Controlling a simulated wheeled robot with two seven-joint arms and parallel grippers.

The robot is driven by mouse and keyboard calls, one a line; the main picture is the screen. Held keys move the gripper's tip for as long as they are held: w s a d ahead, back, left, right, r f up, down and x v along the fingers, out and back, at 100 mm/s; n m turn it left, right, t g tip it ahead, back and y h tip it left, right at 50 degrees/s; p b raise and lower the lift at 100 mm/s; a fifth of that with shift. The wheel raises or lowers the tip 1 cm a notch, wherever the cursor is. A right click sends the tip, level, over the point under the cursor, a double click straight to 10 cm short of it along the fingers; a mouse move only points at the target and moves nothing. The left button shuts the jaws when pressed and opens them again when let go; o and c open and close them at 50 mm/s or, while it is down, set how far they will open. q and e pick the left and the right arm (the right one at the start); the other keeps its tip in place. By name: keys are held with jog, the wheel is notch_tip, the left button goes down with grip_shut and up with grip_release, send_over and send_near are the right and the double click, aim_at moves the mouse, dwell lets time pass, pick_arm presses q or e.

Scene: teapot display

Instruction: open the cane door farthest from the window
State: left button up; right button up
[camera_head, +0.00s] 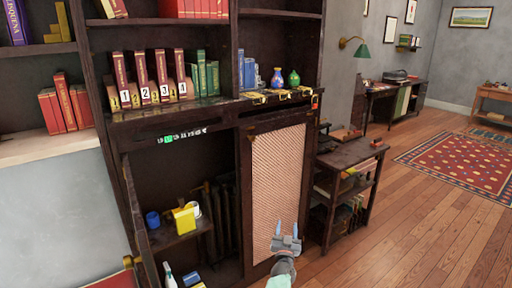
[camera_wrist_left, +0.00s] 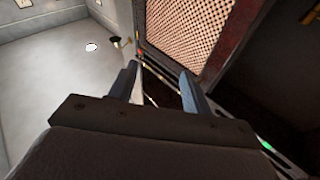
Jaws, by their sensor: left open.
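The dark cabinet has a cane door (camera_head: 277,185) on its right side, a pale woven panel in a dark frame. This door looks shut, or nearly so. The compartment to its left stands open, and a door leaf (camera_head: 147,255) there is swung out and seen nearly edge-on. My left gripper (camera_head: 286,230) is open and empty, in front of the lower right part of the cane door. In the left wrist view my open fingers (camera_wrist_left: 160,70) point toward the frame edge of a cane panel (camera_wrist_left: 183,30). Whether they touch it cannot be told.
The open compartment holds a yellow box (camera_head: 184,220), a blue cup (camera_head: 152,219) and a white mug (camera_head: 194,209). Books and small vases (camera_head: 277,78) stand on the shelf above. A low side shelf (camera_head: 352,155) stands close to the right. Wooden floor (camera_head: 410,240) is clear farther right.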

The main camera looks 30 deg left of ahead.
pick_arm(q)
jog(key=w+a+r+n+g+y+p, duration=0.3)
jog(key=a+r+y, duration=0.15)
jog(key=r, duration=0.35)
jog(key=w+a+r+n+g+y+p, duration=0.25)
jog(key=a+r, duration=0.35)
jog(key=r, duration=0.3)
jog(key=n+g+y+p, duration=0.1)
jog(key=n+g+p, duration=0.4)
jog(key=g+p, duration=0.2)
send_near(253, 139)
jog(key=a, duration=0.2)
jog(key=shift+w+d+p+x, duration=0.1)
jog(key=shift+w+p+x, duration=0.1)
jog(key=shift+x, duration=0.9)
jog(key=shift+w+d+p+x, duration=0.15)
jog(key=shift+p+x, duration=0.1)
jog(key=shift+x, duration=0.85)
jog(key=shift+w+a+p+x, duration=0.1)
jog(key=shift+w+p+x, duration=0.1)
jog(key=shift+x, duration=0.9)
pick_arm(e)
jog(key=s+d+g+h, duration=0.1)
jog(key=s+d+g, duration=0.2)
jog(key=s+d, duration=0.4)
jog(key=shift+d+h, duration=0.4)
jog(key=shift+d, duration=0.1)
